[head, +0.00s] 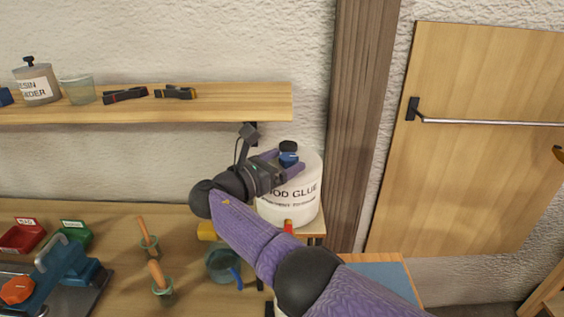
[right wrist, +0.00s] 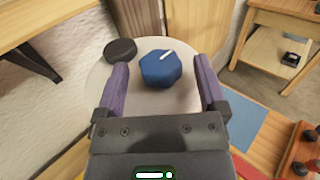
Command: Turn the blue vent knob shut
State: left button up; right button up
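The blue vent knob (right wrist: 161,69) has several flat sides and a white pointer line towards its upper right in the right wrist view. It sits on top of the white wood glue tub (head: 302,206), beside a black cap (right wrist: 120,52). In the head view the knob (head: 288,158) shows partly, with the dark cap behind it. My right gripper (right wrist: 160,72) is open, its purple fingers on either side of the knob with a gap at each side. It also shows at the tub top in the head view (head: 283,165). My left gripper is out of view.
A shelf (head: 220,102) with clamps and a resin bottle runs above left. A wooden post (head: 354,120) stands close right of the tub. The bench (head: 110,215) holds red and green bins, brushes in pots and a blue tool (head: 70,262).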

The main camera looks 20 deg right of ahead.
jog(key=v, duration=1)
